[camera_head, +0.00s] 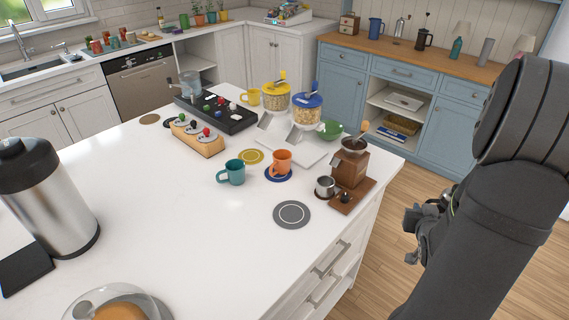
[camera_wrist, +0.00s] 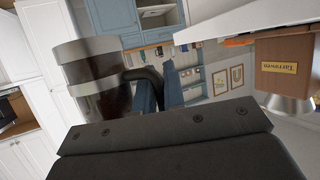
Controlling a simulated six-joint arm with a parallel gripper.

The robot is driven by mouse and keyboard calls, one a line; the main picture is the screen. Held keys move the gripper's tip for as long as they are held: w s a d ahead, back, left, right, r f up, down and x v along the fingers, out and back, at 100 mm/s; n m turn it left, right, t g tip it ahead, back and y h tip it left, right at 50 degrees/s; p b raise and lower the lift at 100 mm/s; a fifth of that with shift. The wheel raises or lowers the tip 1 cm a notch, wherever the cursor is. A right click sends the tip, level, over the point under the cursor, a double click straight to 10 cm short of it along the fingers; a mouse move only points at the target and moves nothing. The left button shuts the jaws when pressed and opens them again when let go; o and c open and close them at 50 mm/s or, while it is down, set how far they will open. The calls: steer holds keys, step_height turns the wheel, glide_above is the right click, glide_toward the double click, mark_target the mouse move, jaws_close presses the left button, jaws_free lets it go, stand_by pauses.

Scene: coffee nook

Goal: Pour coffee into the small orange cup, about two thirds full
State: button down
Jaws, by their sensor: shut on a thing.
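The orange cup (camera_head: 281,162) stands upright on a dark blue coaster (camera_head: 270,178) on the white island, left of the coffee grinder. Its contents are too small to make out. The picture there is upside down. My arm fills the right of the head view, beyond the island's right edge. The pot does not show there, and its inside is hidden.
The wooden grinder (camera_head: 350,168), a small steel cup (camera_head: 325,187) and a grey coaster (camera_head: 292,214) stand near the island's right edge. A teal mug (camera_head: 232,173) is left of the orange cup. Dispensers (camera_head: 306,112) stand behind. The island's front middle is clear; a large steel flask (camera_head: 50,200) is left.

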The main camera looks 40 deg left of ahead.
steer(key=w+d+m+h, duration=0.1)
steer(key=w+d+f+m+h, duration=0.1)
steer(key=w+d+f+t, duration=0.1)
steer(key=shift+w+f+m+h, duration=0.25)
steer(key=shift+w+m+h, duration=0.1)
steer(key=shift+m+h, duration=0.05)
steer(key=w+a+r+m+h, duration=0.2)
steer(key=w+a+r, duration=0.1)
steer(key=r, duration=0.3)
steer(key=w+a+r+m+h, duration=0.1)
steer(key=w+a+r+h, duration=0.1)
steer(key=w+a+r, duration=0.3)
steer(key=s+a+r+n+y, duration=0.1)
steer(key=s+a+r, duration=0.4)
steer(key=a+r, duration=0.45)
steer(key=s+a+r+n+y, duration=0.1)
steer(key=s+a+r, duration=0.4)
steer(key=a+r, duration=0.45)
steer(key=s+a+f+n+y, duration=0.1)
steer(key=s+a+y, duration=0.1)
steer(key=s+a, duration=0.55)
steer(key=s+a+f+n+y, duration=0.15)
steer(key=s+a, duration=0.25)
steer(key=a, duration=0.7)
steer(key=s+a+f+g+y, duration=0.3)
steer(key=s+a+f, duration=0.7)
steer(key=a+f, duration=0.2)
steer(key=shift+a+m+y, duration=0.2)
steer(key=shift+m+y, duration=0.15)
steer(key=shift+m, duration=0.1)
